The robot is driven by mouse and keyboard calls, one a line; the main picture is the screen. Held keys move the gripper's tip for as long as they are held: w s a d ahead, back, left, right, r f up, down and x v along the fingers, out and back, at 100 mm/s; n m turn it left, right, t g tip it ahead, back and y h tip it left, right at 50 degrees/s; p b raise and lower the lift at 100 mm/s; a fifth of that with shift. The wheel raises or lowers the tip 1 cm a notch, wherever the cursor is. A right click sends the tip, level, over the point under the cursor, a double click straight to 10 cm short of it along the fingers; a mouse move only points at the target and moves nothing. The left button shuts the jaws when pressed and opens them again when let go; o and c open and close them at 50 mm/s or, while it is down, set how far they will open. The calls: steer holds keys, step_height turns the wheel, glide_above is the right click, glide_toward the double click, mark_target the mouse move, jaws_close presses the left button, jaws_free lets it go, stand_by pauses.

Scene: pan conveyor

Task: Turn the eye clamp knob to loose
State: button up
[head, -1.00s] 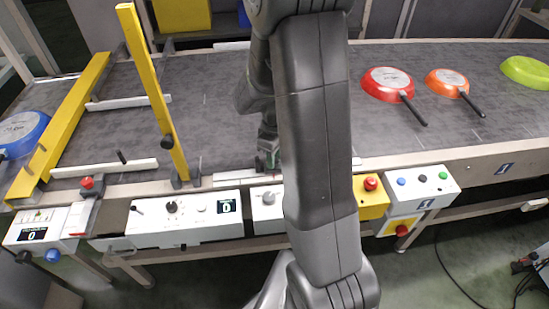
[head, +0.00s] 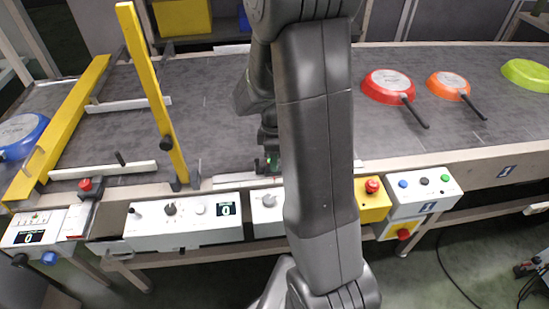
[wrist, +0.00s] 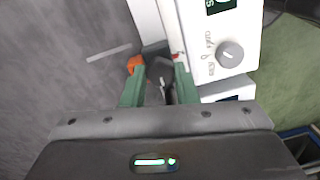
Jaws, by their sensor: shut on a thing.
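A dark knob (wrist: 158,70), which looks like the eye clamp knob, sits between the green fingers of my gripper (wrist: 160,80) in the wrist view. The fingers are closed around it, and they hide much of it. A small orange part (wrist: 134,64) is beside the left finger. In the head view my gripper (head: 268,163) is low at the conveyor's near edge, partly behind my arm; the knob cannot be made out there. Which way the knob is set cannot be read.
A white control box with a grey dial (wrist: 230,54) is close on the right in the wrist view. A yellow post (head: 150,90) stands left of my gripper. Red (head: 388,84), orange (head: 447,84) and green (head: 527,72) pans lie on the belt at right, a blue pan (head: 22,132) at left.

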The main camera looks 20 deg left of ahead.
steer(key=o, duration=0.7)
steer(key=r, duration=1.4)
steer(key=shift+w+a, duration=0.1)
steer(key=shift+w, duration=0.15)
steer(key=shift+f, duration=0.1)
steer(key=f, duration=1.4)
steer(key=shift+s, duration=0.3)
steer(key=shift+r, duration=0.1)
